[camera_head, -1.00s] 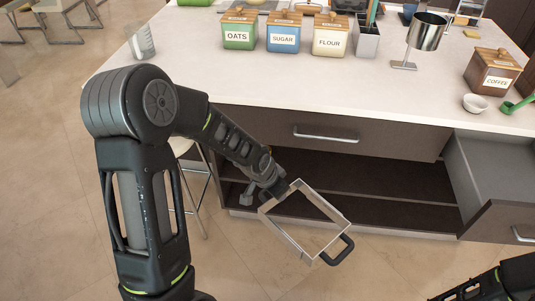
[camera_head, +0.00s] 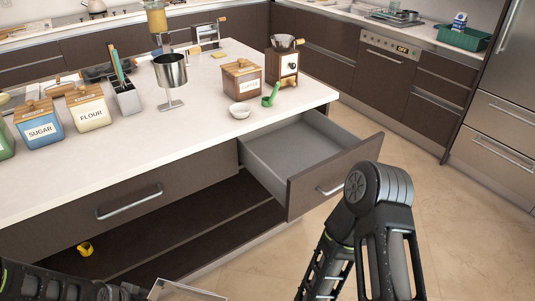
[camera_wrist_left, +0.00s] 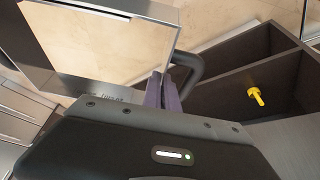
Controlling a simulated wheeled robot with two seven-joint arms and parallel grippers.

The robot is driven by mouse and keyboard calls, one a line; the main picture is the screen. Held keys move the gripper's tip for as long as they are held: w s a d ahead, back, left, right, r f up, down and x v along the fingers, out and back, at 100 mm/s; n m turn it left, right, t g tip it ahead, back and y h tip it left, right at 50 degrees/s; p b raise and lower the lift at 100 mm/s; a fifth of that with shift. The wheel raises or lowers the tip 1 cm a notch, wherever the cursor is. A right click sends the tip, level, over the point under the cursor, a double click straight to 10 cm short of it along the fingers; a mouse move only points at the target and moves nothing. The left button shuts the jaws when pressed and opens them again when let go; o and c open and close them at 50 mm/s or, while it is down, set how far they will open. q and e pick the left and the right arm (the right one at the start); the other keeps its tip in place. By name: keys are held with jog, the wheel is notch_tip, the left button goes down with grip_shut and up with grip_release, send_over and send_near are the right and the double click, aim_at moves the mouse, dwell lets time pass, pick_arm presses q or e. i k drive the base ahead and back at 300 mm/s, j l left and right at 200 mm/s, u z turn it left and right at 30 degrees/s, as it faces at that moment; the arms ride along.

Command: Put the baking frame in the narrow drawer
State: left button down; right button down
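The baking frame (camera_head: 190,289), a thin metal rectangle with a black handle, shows only in part at the bottom edge of the head view. In the left wrist view the frame (camera_wrist_left: 40,58) fills the upper left, its black handle to the right. My left gripper (camera_wrist_left: 166,88) has its fingers close together on the frame's near side. In the head view my left arm comes in at the bottom left. The narrow drawer (camera_head: 268,155) at the counter's right end is pulled open and looks empty. My right arm stands right of the drawer; its gripper is out of view.
The drawer front (camera_head: 335,172) juts out towards my right arm. A wide closed drawer (camera_head: 130,190) is left of it, above an open shelf holding a small yellow object (camera_head: 85,248).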

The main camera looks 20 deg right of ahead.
aim_at(293, 163)
jog(key=i+l, duration=0.1)
jog(key=l, duration=1.35)
jog(key=i+l, duration=0.15)
jog(key=l, duration=1.3)
jog(key=i+l, duration=0.15)
jog(key=l, duration=0.6)
